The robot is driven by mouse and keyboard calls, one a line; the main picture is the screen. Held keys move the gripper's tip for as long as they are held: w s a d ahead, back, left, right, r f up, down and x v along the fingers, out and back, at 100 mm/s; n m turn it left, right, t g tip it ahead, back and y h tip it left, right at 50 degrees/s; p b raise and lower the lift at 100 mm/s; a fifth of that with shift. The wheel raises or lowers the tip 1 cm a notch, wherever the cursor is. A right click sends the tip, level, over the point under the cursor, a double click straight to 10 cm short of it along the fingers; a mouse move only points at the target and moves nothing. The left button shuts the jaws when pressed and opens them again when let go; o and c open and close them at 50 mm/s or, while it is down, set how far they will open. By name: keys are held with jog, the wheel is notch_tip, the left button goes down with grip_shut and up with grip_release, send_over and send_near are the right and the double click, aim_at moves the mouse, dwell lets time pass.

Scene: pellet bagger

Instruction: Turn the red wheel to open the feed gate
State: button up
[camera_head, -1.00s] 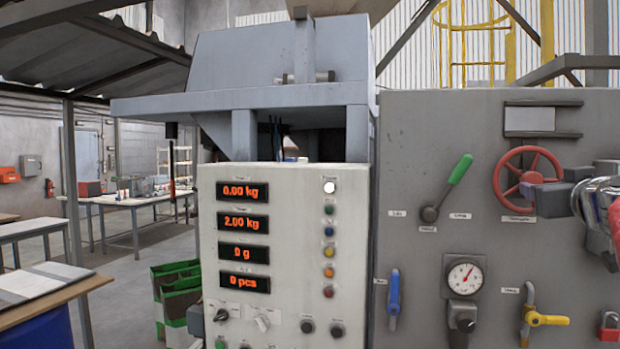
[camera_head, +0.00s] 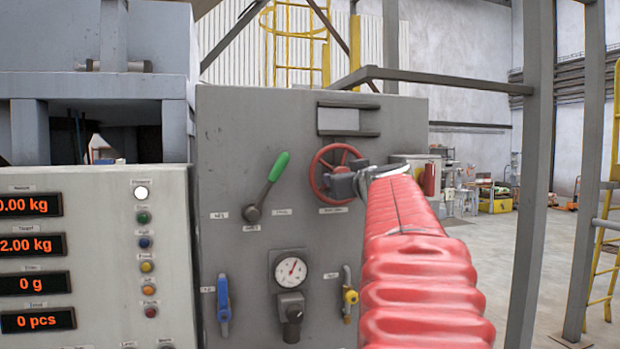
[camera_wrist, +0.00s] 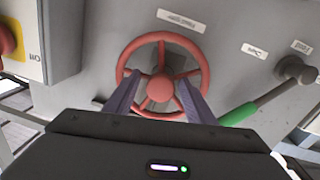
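The red wheel (camera_head: 314,172) is a spoked handwheel on the grey panel. In the head view my gripper (camera_head: 343,184) covers its lower right part. The wrist view shows the whole front of the wheel (camera_wrist: 162,87), with its hub centred between my fingers. My gripper (camera_wrist: 158,88) is open, one finger on each side of the hub, with the fingertips over the wheel's face. Whether the fingers touch the spokes or rim I cannot tell. A label sits by the wheel; its text is too blurred to read. The feed gate itself is not identifiable.
A green-handled lever (camera_head: 278,165) is left of the wheel, near my gripper in the wrist view. Below are a blue valve handle (camera_head: 223,298), a gauge (camera_head: 290,270) and a yellow valve (camera_head: 350,296). A display cabinet (camera_head: 100,230) stands left. A grey post (camera_head: 535,180) rises at right.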

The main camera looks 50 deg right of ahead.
grip_shut()
jog(key=shift+d, duration=0.25)
jog(key=shift+s+a, duration=0.1)
dwell(0.3)
